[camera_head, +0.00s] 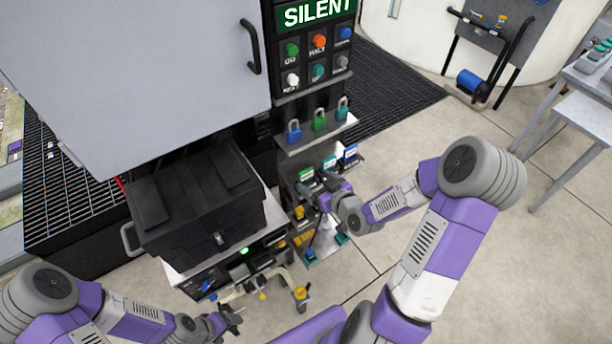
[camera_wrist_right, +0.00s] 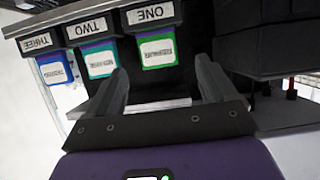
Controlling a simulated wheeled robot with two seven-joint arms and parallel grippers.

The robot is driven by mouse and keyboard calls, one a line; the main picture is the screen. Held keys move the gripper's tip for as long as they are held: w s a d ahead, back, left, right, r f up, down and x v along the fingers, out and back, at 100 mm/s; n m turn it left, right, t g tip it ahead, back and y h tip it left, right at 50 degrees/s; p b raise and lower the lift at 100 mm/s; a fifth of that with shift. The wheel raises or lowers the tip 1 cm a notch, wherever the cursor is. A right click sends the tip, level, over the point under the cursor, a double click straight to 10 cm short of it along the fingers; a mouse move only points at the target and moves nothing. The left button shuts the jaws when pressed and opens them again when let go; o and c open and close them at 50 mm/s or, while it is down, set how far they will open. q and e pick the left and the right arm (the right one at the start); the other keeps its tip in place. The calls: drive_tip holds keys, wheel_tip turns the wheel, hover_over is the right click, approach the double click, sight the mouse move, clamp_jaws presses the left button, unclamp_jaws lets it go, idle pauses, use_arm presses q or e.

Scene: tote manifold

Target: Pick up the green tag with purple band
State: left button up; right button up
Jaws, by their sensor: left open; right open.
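A green-edged tag (camera_wrist_right: 158,52) with a white label hangs under the sign ONE (camera_wrist_right: 150,14) in the right wrist view. In the head view my right gripper (camera_head: 318,193) is just below the row of tags. My left gripper (camera_head: 234,318) is open and empty at the lower left, far from the tags.
A teal tag (camera_wrist_right: 100,61) hangs under TWO and a blue tag (camera_wrist_right: 58,73) under THREE, beside the green one. Three padlocks (camera_head: 319,121) stand on a shelf above. A black case (camera_head: 195,198) sits left of the tags. A lower tray (camera_head: 328,247) holds small items.

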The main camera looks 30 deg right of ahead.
sight(307, 175)
drive_tip(key=x, duration=0.5)
drive_tip(key=shift+w+d+f, duration=0.1)
drive_tip(key=shift+w+f, duration=0.05)
drive_tip(key=c, duration=1.1)
